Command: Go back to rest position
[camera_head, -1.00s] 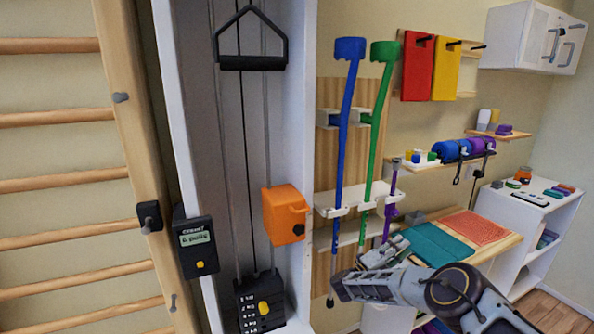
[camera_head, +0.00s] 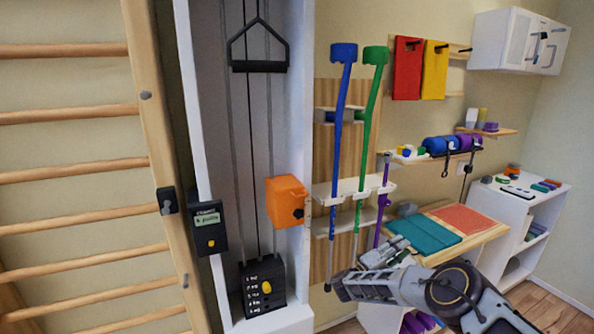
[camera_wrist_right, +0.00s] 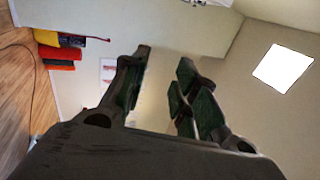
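My right gripper (camera_head: 372,272) comes in from the lower right of the head view, in front of the bench with the mats and the lower ends of the crutches. In the right wrist view its two fingers (camera_wrist_right: 160,85) stand apart with nothing between them. My left gripper is not in the head view.
A cable column (camera_head: 257,150) with an orange box (camera_head: 287,201) stands in the middle, beside wooden wall bars (camera_head: 70,163). A blue crutch (camera_head: 338,130) and a green crutch (camera_head: 368,120) hang on a rack. A teal mat (camera_head: 420,236) lies on a wooden bench. A white shelf (camera_head: 510,205) stands right.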

